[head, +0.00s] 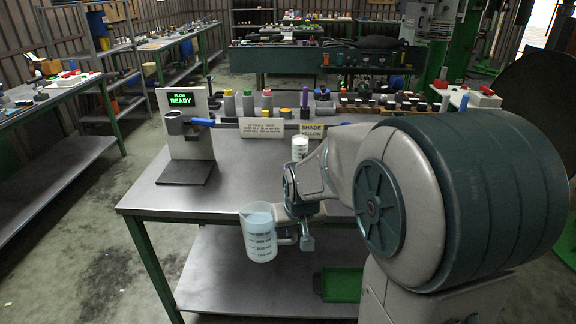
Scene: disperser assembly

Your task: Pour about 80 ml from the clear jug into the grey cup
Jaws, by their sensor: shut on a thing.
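The clear jug (259,238) has dark graduation marks and holds pale bluish liquid. It hangs nearly upright, tilted slightly, in front of the near edge of the table. My gripper (297,236) is to its right and shut on the jug's handle; the fingertips are small and partly hidden. The grey cup (173,124) is at the upper left of the table, on a metal stand (199,145), with a blue handle pointing right. The jug is well apart from the cup, nearer and to the right. The cup's contents cannot be seen.
The stand carries a display (181,99) reading "FLOW READY". The table (240,185) is bare between stand and jug. Paper signs (262,128), a white container (300,148) and several bottles stand along its back. A green bin (341,284) is on the lower shelf. My arm hides the right side.

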